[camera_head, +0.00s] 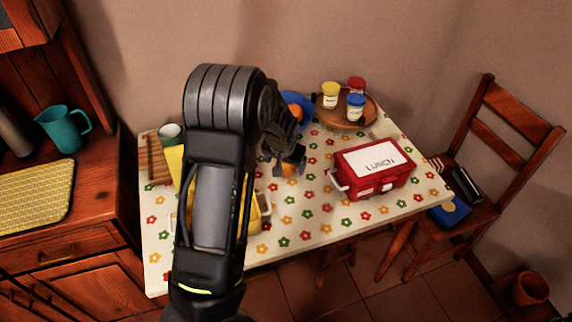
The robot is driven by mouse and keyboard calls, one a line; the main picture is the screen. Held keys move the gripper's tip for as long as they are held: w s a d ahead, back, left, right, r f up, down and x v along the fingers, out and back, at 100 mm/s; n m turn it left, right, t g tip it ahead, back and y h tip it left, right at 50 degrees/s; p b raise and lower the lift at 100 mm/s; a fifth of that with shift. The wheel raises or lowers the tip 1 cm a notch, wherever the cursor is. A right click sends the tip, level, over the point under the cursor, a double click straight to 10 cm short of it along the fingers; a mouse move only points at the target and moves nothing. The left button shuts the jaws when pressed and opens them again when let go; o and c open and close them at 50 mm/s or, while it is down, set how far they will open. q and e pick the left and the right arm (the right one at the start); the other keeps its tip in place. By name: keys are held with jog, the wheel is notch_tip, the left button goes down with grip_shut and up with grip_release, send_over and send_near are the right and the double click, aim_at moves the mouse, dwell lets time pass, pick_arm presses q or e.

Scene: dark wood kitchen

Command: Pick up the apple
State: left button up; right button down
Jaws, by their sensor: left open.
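A small round orange-coloured fruit (290,169) shows at my left gripper (288,164), partly hidden by it. I cannot tell whether this fruit is the apple. Another orange-red round fruit (296,112) lies in a blue bowl (305,101) behind the gripper; its kind is also unclear. My left arm comes up from the bottom and bends over the table, covering part of the bowl. The left gripper is open, over the flower-patterned table, close to the nearer fruit; contact cannot be seen. My right gripper is not in view.
A red lunch box (365,187) stands to the right. A round wooden tray (338,116) with several lidded jars is at the back. A yellow object (252,218) is partly behind my arm. Patterned tablecloth (310,220) lies bare in front. A chair (497,153) stands at right.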

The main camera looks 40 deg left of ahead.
pick_arm(q)
jog(key=shift+x, duration=0.9)
jog(key=c, duration=1.6)
jog(key=shift+r, duration=0.1)
notch_tip(320, 180, up, 10)
jog(key=shift+b, duration=0.45)
